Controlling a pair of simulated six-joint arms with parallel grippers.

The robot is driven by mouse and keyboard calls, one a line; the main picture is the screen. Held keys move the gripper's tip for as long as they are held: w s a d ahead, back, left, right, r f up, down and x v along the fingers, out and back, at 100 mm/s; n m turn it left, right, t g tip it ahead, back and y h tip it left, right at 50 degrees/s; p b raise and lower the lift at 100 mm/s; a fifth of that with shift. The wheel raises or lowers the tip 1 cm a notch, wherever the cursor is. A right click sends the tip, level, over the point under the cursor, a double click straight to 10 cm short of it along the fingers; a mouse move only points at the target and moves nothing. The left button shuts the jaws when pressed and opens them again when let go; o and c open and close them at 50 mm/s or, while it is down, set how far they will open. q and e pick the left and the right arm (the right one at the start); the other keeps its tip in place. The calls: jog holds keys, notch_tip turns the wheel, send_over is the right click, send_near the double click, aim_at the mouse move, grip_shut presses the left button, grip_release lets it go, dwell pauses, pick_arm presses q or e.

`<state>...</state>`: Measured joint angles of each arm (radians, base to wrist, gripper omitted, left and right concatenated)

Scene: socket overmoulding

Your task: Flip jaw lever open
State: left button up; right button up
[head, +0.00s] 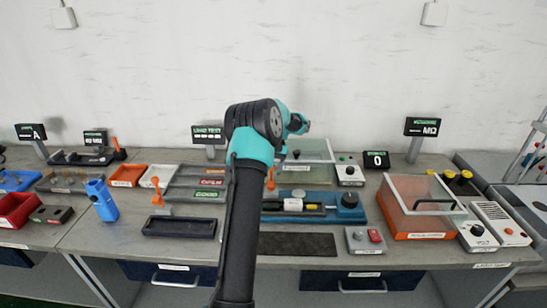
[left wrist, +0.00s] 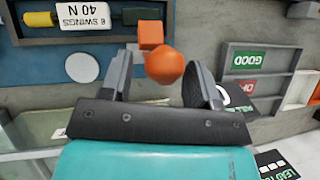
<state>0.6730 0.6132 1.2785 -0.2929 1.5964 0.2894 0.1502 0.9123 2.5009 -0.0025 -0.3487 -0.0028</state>
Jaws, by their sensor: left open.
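The orange jaw lever (head: 271,182) shows just right of my left arm in the head view, at the left end of the blue test fixture (head: 330,201). In the left wrist view its round orange knob (left wrist: 164,66) is in the space between the two fingers of my left gripper (left wrist: 163,82), with an orange block (left wrist: 151,33) just beyond it. The fingers are apart, one on each side of the knob; I cannot tell whether either touches it. In the head view my arm hides most of the gripper. My right gripper is not in view.
Trays marked GOOD (left wrist: 246,60) and OPEN lie beside the lever. A dark mat (head: 297,244) and a small switch box (head: 366,240) lie in front of the fixture. An orange bin with a clear lid (head: 415,221) stands to the right. A blue bottle-like tool (head: 101,199) stands at left.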

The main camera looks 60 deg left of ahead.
pick_arm(q)
jog(key=v, duration=1.1)
jog(key=shift+w+r, duration=0.15)
jog(key=shift+r, duration=0.1)
jog(key=shift+a, duration=0.1)
